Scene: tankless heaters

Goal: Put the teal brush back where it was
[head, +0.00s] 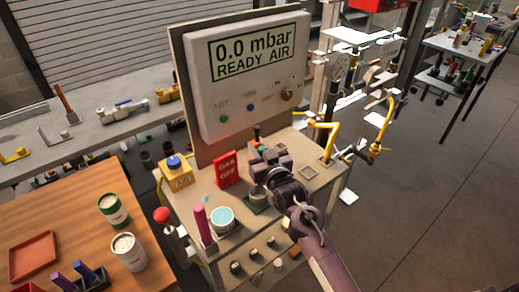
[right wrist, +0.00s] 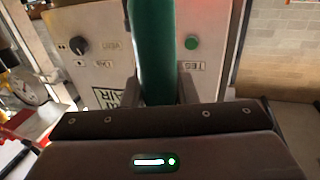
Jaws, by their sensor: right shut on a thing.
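The teal brush shows in the right wrist view as a thick teal shaft (right wrist: 153,50) between the two fingers of my right gripper (right wrist: 160,92). The gripper is shut on it. Its ends are out of that view. In the head view my right gripper (head: 264,160) is above the bench top, in front of the gauge panel, and mostly hides the brush. A dark green square piece (head: 257,203) lies on the bench just below the gripper; I cannot tell whether it is a holder. My left gripper is not in view.
A tin with teal contents (head: 222,219) and a pink-handled tool (head: 203,225) stand at the bench's front left. A red GAS OFF sign (head: 226,169) stands left of my gripper. A yellow box (head: 176,171) is farther left. The display panel (head: 249,75) rises behind. Yellow pipes (head: 331,142) are at right.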

